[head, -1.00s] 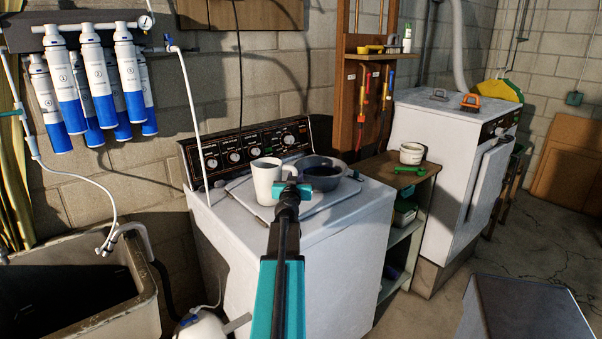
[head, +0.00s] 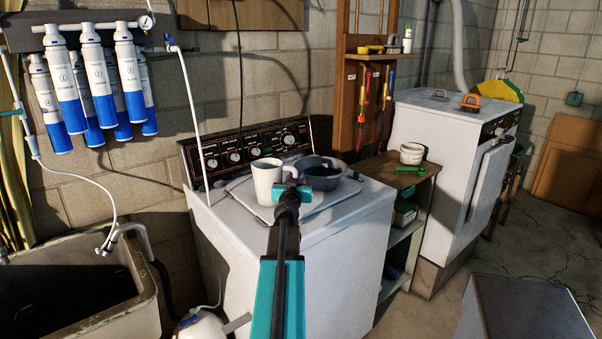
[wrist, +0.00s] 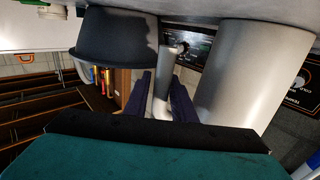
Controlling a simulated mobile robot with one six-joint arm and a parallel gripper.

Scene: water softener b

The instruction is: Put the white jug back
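The white jug (head: 265,184) stands upright on the light board (head: 318,205) on top of the white appliance, at its left side. It fills the right of the wrist view (wrist: 250,75), which is upside down. My gripper (head: 291,188) is at the jug's handle side, in front of the bowl. In the wrist view its two dark fingers (wrist: 166,92) lie close on either side of the jug's handle (wrist: 163,85) and look shut on it. Finger contact is partly hidden. I cannot see a gap under the jug.
A dark grey bowl (head: 319,172) stands close right of the jug. The control panel (head: 246,148) rises behind. A wooden-topped shelf (head: 390,172) with a small white pot (head: 412,153) is at right. A sink (head: 95,300) is at lower left.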

